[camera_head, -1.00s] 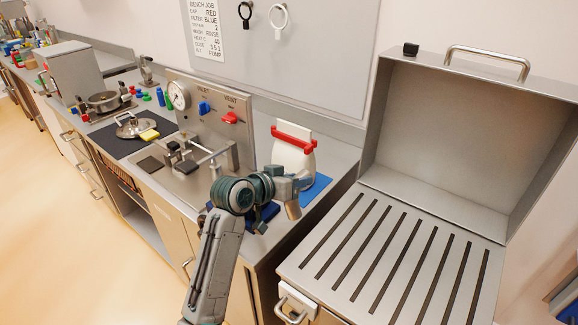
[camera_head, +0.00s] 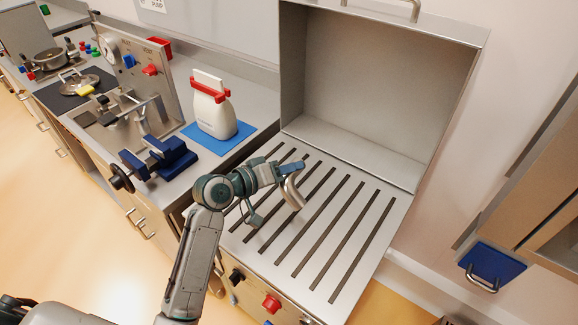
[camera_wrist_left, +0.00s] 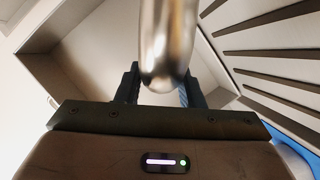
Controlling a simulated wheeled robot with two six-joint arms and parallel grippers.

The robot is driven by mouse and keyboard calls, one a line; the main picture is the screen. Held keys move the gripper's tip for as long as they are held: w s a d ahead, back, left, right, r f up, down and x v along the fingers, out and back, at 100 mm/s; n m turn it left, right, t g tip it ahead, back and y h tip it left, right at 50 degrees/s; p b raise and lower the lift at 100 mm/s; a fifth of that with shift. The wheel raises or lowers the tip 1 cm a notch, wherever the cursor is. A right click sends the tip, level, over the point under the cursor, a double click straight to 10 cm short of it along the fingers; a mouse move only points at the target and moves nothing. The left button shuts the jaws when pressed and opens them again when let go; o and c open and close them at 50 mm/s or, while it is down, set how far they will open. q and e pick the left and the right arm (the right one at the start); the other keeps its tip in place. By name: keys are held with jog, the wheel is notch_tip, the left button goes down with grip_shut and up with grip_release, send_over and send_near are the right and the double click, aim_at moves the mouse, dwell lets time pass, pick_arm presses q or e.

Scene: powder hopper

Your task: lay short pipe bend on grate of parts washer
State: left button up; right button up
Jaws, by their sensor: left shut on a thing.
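The short pipe bend (camera_head: 293,193) is a curved, shiny metal tube. My left gripper (camera_head: 284,172) is shut on it and holds it over the left part of the slotted grate (camera_head: 345,240) of the parts washer. The bend hangs from the fingers; I cannot tell its exact height above the slats. In the left wrist view the bend (camera_wrist_left: 165,45) shows large and blurred between the two dark fingers (camera_wrist_left: 158,88), with the grate's slots at upper right. My right gripper is not in view.
The washer's raised lid (camera_head: 375,85) stands behind the grate. To the left, the bench holds a white bottle with a red clamp (camera_head: 212,110) on a blue mat (camera_head: 240,134) and a blue vise (camera_head: 160,158). The grate's middle and right are bare.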

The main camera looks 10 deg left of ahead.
aim_at(289, 184)
pick_arm(q)
jog(key=shift+f+b, duration=0.35)
jog(key=shift+f, duration=0.25)
jog(key=shift+f+b, duration=0.35)
notch_tip(289, 184, down, 4)
jog(key=b, duration=0.3)
jog(key=shift+d+r, duration=0.1)
jog(key=shift+r, duration=0.15)
jog(key=shift+f+b, duration=0.75)
jog(key=shift+b, duration=0.15)
jog(key=o, duration=1)
jog(key=shift+o, duration=0.8)
